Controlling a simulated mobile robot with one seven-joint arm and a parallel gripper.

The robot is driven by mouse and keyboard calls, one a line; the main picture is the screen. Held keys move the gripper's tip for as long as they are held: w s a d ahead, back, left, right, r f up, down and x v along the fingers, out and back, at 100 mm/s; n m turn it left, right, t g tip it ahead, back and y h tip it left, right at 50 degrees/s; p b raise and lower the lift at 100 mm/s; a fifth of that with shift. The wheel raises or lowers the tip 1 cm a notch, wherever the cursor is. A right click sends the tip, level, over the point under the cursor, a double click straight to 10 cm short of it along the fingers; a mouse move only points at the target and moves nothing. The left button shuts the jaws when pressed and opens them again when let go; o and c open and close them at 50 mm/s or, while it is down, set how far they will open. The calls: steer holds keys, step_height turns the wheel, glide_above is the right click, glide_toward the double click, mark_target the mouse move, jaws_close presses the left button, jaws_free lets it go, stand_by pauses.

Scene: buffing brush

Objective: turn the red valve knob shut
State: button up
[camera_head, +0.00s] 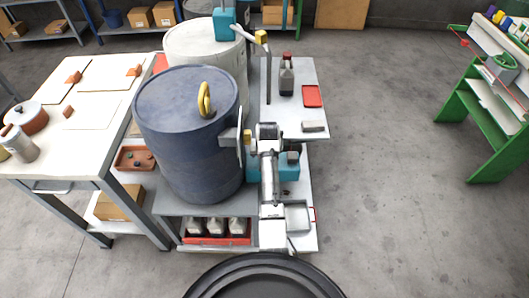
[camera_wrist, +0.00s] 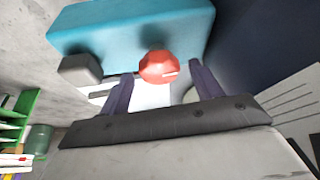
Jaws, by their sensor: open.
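The red valve knob (camera_wrist: 158,67) shows in the wrist view as a small faceted knob in front of a teal body (camera_wrist: 120,28). My gripper (camera_wrist: 161,74) is open, with one dark finger to each side of the knob in the picture. I cannot tell whether the knob is truly between the fingertips or still beyond them, and no contact shows. In the head view my arm covers part of a teal block (camera_head: 288,172) low beside the blue drum, and the knob cannot be made out there.
A large blue drum (camera_head: 185,130) stands close left of my arm, with a pale drum (camera_head: 203,45) behind it. A grey bench (camera_head: 300,125) holds a bottle (camera_head: 287,78) and a red tray (camera_head: 312,96). A green rack (camera_head: 490,110) stands far right; the floor between is clear.

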steer(key=b+v, duration=0.1)
steer(key=v, duration=0.6)
steer(key=shift+s, duration=0.15)
